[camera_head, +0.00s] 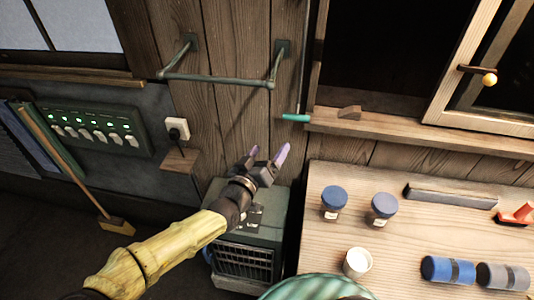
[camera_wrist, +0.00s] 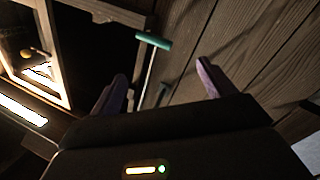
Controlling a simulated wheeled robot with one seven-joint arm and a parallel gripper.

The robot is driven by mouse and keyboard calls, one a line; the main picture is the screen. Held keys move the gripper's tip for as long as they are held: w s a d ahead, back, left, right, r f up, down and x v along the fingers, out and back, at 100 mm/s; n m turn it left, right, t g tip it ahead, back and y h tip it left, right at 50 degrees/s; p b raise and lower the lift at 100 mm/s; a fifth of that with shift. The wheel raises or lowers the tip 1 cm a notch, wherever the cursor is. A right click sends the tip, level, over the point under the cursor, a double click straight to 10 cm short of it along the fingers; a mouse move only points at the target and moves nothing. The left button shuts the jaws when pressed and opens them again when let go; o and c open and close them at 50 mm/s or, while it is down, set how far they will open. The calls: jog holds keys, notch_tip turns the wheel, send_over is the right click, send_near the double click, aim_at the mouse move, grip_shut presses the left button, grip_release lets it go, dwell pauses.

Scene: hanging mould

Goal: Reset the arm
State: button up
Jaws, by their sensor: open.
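My gripper (camera_head: 268,157) is open and empty, its two purple fingers spread apart, in the middle of the head view. It is over the green-grey box unit (camera_head: 247,238) and left of the workbench. Its fingers also show in the wrist view (camera_wrist: 160,82), with wooden wall planks and a teal-handled rod beyond them. My yellow arm reaches up from the lower left. Nothing is between the fingers. The teal handle (camera_head: 295,118) hangs on a thin rod by the window, apart from my gripper; it also shows in the wrist view (camera_wrist: 154,41).
A metal wall rail (camera_head: 218,82) is above my gripper. The workbench (camera_head: 330,241) at right holds two blue-lidded jars (camera_head: 333,199), a white cup (camera_head: 357,262) and blue and grey rolls (camera_head: 447,269). An open window frame (camera_head: 480,70) and a switch panel (camera_head: 97,129) flank the wall.

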dwell(0.4)
jog(key=s+d+f+m+g+y, duration=0.1)
jog(key=s+d+f+g+y, duration=0.25)
jog(key=f+g, duration=0.3)
jog(key=s+d+f+m+g+y, duration=0.1)
jog(key=s+d+f+g+y, duration=0.3)
jog(key=f, duration=0.4)
jog(key=s+d+r+n+g+y, duration=0.2)
jog(key=s+r, duration=0.4)
jog(key=r, duration=0.6)
jog(key=shift+d+n, duration=0.3)
jog(key=shift+d, duration=0.05)
jog(key=shift+s+r, duration=0.1)
dwell(1.4)
